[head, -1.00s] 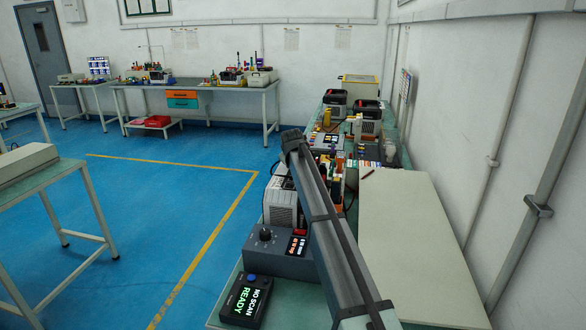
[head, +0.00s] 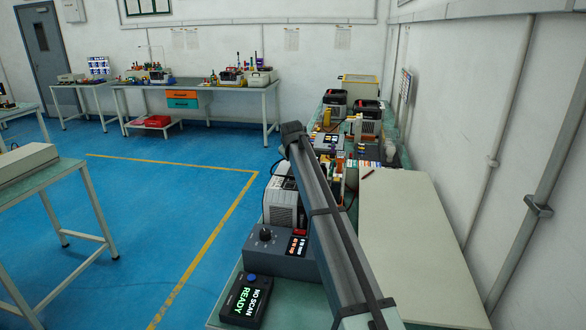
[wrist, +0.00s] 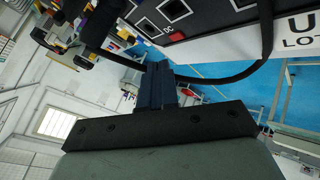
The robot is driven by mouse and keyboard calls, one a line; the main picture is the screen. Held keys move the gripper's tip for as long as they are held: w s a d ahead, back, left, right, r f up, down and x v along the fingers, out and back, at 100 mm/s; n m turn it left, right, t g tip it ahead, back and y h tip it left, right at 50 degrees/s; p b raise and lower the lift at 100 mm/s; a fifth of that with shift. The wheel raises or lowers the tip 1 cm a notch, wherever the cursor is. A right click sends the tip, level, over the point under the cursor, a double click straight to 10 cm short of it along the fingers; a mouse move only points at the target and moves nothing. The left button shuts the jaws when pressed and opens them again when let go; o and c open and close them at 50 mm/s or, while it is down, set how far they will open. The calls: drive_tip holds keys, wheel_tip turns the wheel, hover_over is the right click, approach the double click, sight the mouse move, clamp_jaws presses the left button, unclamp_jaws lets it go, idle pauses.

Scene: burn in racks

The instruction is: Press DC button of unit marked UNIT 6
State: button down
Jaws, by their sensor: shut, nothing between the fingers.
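In the wrist view, a dark unit panel (wrist: 205,18) fills the top, with framed switches. A white label (wrist: 303,32) reads "U" and "LO"; the rest is cut off, so the unit number is not readable. My gripper (wrist: 157,72) is shut and empty, its fingertips just below the panel near the DC mark. Contact cannot be told. In the head view my arm hides the gripper.
A black cable (wrist: 225,78) loops beside my fingers. In the head view, a control box with a knob (head: 264,234) and a display reading "NO SCAN READY" (head: 246,301) stand on the near bench. A pale board (head: 420,240) lies at right. More racks (head: 366,112) stand farther back.

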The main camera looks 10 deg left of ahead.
drive_tip(key=shift+r, duration=2.3)
wheel_tip(320, 180, up, 8)
